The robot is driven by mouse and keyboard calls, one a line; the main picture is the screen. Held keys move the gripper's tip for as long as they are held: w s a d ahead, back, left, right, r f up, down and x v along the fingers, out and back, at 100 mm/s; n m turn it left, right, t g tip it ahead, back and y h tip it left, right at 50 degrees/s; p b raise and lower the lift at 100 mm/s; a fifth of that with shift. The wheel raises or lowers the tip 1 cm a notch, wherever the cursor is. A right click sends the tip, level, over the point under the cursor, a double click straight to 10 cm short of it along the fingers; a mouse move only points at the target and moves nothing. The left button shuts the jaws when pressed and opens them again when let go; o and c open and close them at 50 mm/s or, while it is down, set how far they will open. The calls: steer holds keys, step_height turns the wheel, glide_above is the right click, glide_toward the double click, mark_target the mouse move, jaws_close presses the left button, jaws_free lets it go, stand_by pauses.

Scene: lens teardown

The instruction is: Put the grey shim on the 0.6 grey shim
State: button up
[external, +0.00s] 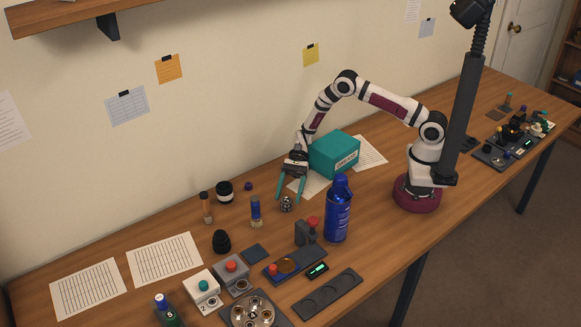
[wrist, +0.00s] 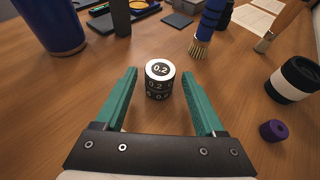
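A small round stack of shims (wrist: 159,80) stands upright on the wooden table, ahead of my gripper (wrist: 159,73) in the wrist view. Its top face is pale around a dark disc marked 0.2. The dark side shows another 0.2, and the lower marking is too small to read surely. I cannot make out a separate 0.6 grey shim. The stack also shows in the external view (external: 286,204), just at my lowered gripper (external: 291,198). My gripper is open, with its green fingers spread to either side of the stack and nothing held.
A teal box (external: 334,153) stands close behind my gripper. A blue bottle (external: 339,210) stands to the right of the stack. A blue-handled brush (external: 256,213), a black-and-white cylinder (external: 224,192) and a purple cap (wrist: 273,131) stand nearby. An empty dark tray (external: 328,294) lies at the front.

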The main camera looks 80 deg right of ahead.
mark_target(287, 197)
steer(key=v, duration=0.4)
steer(key=shift+d+r, duration=0.2)
steer(key=s+a+r+n+g+h, duration=0.1)
steer(key=s+r+n, duration=0.1)
steer(key=s+r, duration=0.35)
steer(key=s+a+r+n+g+h, duration=0.1)
steer(key=s+a+r+n, duration=0.1)
steer(key=r, duration=0.7)
steer(key=s+d+r+n+h, duration=0.2)
steer(key=s+n+h, duration=0.2)
steer(key=s, duration=0.7)
steer(key=s+d+r+n+h, duration=0.2)
steer(key=s+n+h, duration=0.3)
steer(key=s, duration=0.7)
steer(key=shift+n+h, duration=0.3)
steer(key=shift+n, duration=0.3)
